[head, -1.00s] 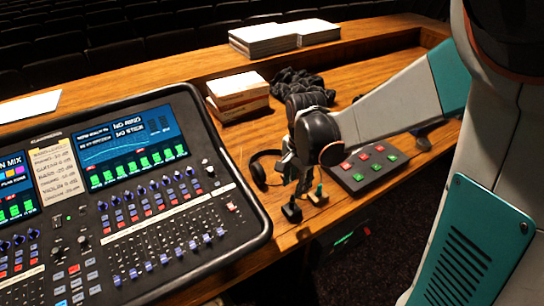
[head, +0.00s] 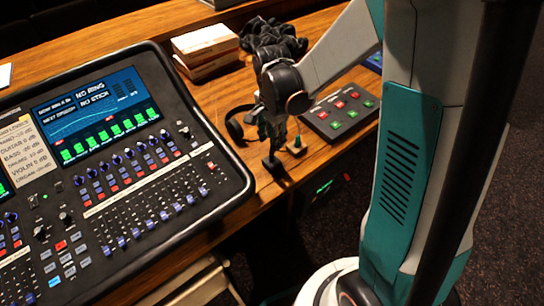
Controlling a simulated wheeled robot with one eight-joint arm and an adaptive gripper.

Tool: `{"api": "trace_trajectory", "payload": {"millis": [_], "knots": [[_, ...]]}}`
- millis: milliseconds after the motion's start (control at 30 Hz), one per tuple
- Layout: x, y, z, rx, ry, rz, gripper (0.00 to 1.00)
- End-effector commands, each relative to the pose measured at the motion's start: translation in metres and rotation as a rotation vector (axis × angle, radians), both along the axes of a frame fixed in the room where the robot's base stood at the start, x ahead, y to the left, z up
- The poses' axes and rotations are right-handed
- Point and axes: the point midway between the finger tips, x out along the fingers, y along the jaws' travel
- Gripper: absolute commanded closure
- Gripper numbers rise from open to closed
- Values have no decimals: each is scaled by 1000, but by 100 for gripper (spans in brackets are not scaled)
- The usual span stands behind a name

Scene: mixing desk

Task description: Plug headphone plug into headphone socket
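Black headphones (head: 236,127) lie on the wooden desk between the mixing console and my arm, partly hidden by my gripper. My gripper (head: 275,148) points down over the desk's front strip, just right of the console. Its fingers are small and dark, and I cannot tell whether they are open or hold anything. A small dark piece (head: 272,163) shows just below the fingers, and I cannot tell whether it is a fingertip or the headphone plug. A small tan-based piece with a dark top (head: 297,146) stands right beside them. I cannot make out the headphone socket.
The mixing console (head: 225,178) fills the left. A box with red and green buttons (head: 341,113) lies right of my gripper. The desk's front edge is close below my gripper.

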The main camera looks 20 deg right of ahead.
Motion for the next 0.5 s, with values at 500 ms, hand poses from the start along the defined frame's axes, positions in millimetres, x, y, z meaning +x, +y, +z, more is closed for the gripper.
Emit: {"api": "trace_trajectory", "payload": {"millis": [500], "knots": [[0, 0, -69, 0, 0, 0, 66]]}}
